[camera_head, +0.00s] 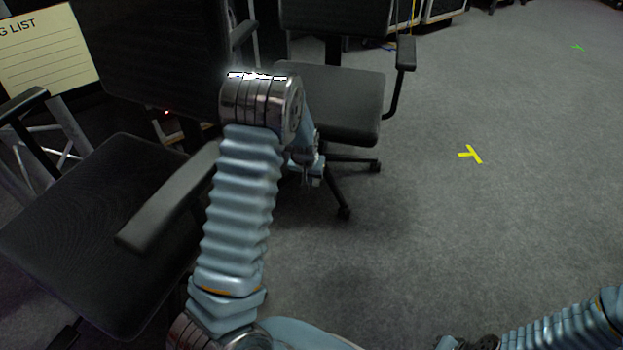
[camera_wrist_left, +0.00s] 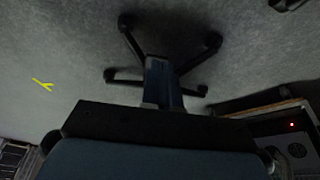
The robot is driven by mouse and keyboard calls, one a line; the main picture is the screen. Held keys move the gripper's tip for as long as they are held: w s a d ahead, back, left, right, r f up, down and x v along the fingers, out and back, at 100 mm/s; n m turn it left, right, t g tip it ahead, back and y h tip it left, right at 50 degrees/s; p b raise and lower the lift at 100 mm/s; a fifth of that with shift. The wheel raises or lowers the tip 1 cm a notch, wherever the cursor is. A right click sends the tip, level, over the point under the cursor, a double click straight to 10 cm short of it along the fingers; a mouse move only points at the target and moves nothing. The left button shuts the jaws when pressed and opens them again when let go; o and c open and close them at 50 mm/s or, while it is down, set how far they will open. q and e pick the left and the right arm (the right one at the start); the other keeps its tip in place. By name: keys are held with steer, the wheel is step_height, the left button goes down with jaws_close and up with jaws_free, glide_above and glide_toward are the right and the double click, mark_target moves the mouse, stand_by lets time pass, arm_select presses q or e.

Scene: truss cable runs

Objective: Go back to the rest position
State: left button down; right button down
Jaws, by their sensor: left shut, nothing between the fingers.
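My left arm rises through the middle of the head view and bends down at a shiny joint. My left gripper (camera_head: 313,178) hangs just beyond it, partly hidden by the arm. It is shut and empty, in front of the far office chair (camera_head: 340,100) in the picture.
A near chair (camera_head: 90,225) with armrests stands close on the left of my left arm. A lined list board (camera_head: 45,50) is at the upper left. Grey carpet is open on the right, with a yellow tape mark (camera_head: 471,154) and a green one (camera_head: 578,47).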

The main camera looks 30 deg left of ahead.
arm_select(q)
steer(key=shift+s+d+r, duration=0.15)
steer(key=shift+s+r, duration=0.3)
steer(key=shift+r, duration=0.15)
steer(key=s+d+f+g+h+p, duration=0.1)
steer(key=s+d+f+h+p, duration=0.15)
steer(key=s+d+f, duration=0.8)
steer(key=s+d+r+m+g+h+p, duration=0.1)
steer(key=s+d+h+p, duration=0.1)
steer(key=s+d, duration=1.2)
steer(key=shift+d+r+m+h, duration=0.15)
steer(key=shift+m+h, duration=0.15)
steer(key=shift+h, duration=0.05)
